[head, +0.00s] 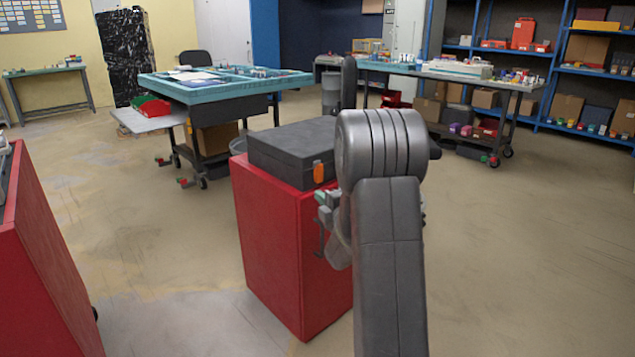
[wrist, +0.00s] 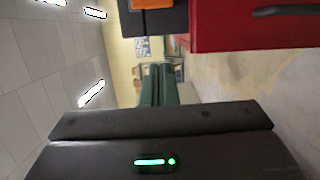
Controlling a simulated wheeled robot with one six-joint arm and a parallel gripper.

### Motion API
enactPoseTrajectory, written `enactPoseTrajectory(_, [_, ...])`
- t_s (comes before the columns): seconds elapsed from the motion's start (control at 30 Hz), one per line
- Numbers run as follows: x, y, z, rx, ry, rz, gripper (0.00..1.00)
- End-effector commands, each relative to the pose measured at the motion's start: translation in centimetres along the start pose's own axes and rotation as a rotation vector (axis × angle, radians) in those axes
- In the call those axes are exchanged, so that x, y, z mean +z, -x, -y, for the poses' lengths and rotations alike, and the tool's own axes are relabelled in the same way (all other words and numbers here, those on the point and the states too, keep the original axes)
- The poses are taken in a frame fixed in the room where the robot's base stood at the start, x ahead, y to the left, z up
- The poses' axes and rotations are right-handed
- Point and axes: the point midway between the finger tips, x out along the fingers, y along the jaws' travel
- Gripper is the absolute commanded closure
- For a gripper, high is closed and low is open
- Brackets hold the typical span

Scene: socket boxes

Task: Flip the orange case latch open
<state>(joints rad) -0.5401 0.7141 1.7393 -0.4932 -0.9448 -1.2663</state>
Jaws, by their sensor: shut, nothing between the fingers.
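The dark grey case (head: 290,148) lies closed on top of a red cabinet (head: 275,240). Its orange latch (head: 318,172) is on the front side, near the right end of the visible face. In the wrist view, the latch (wrist: 152,4) is cut by the top edge, with a dark part of the case (wrist: 168,22) around it. My gripper (wrist: 158,68) is shut and empty, its greenish fingers together and apart from the latch. In the head view, the gripper (head: 326,205) shows just below the latch, partly hidden behind my arm.
Another red cabinet (head: 45,260) stands at the left edge. A teal-topped workbench (head: 225,85) is behind the case, and a long table (head: 450,72) stands back right before blue shelves (head: 560,60). The floor right of my arm is clear.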

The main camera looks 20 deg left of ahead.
Motion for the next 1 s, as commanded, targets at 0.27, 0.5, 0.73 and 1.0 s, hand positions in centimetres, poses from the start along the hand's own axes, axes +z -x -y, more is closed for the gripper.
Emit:
enactPoseTrajectory(0.27, [-0.1,-5.1,0.1,0.001,0.0,-0.002,1.0])
enactPoseTrajectory(0.5, [-0.1,-9.6,0.1,0.0,-0.001,-0.001,1.0])
enactPoseTrajectory(0.73, [3.3,-10.0,0.1,-0.001,-0.001,0.003,1.0])
enactPoseTrajectory(1.0, [3.9,-10.2,0.0,-0.001,-0.001,0.001,1.0])
